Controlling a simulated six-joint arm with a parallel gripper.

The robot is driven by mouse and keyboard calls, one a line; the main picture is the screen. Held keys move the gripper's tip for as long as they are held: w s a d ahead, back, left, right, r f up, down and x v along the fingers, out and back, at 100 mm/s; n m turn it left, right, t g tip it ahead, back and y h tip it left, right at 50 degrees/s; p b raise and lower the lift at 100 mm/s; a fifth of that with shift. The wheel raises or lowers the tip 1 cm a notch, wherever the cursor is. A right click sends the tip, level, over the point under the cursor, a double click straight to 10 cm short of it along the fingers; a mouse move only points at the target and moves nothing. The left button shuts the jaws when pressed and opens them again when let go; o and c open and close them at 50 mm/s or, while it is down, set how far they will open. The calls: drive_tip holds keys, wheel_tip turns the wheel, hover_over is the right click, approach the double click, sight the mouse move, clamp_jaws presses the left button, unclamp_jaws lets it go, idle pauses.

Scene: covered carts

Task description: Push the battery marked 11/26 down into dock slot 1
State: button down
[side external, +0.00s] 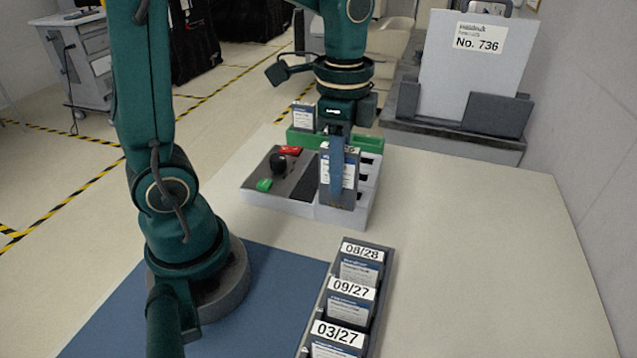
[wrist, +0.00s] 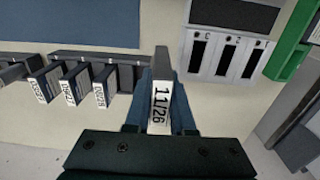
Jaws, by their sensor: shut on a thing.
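The battery marked 11/26 (wrist: 161,108) is upright in my gripper (wrist: 160,88), with a blue finger on each side in the wrist view. In the side external view my gripper (side external: 337,165) is shut on this battery (side external: 351,178), at the near end of the grey dock (side external: 372,204). The dock in the wrist view (wrist: 213,60) shows three dark, empty-looking slots to the right of the battery. Their markings are too small to read surely. In the wrist view the battery appears apart from these slots. Its lower end is hidden, so I cannot tell its height over the dock.
A rack (side external: 384,262) in front holds batteries marked 08/28 (side external: 360,268), 09/27 (side external: 350,302) and 03/27 (side external: 338,340). A green tray (side external: 367,144) behind the dock has another battery (side external: 303,117) at it. A black knob (side external: 279,163) stands on the dock's panel. The table's right is clear.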

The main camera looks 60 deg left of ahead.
drive_tip(key=w+a+r, duration=0.5)
drive_tip(key=a+r, duration=0.2)
drive_tip(key=w+a+f, duration=0.2)
drive_tip(key=w+a, duration=0.3)
drive_tip(key=w, duration=0.2)
drive_tip(key=shift+a+f, duration=0.3)
drive_tip(key=shift+f, duration=0.1)
drive_tip(key=shift+f, duration=2.95)
drive_tip(key=shift+f, duration=2.5)
drive_tip(key=c, duration=0.7)
unclamp_jaws()
drive_tip(key=shift+r, duration=2.65)
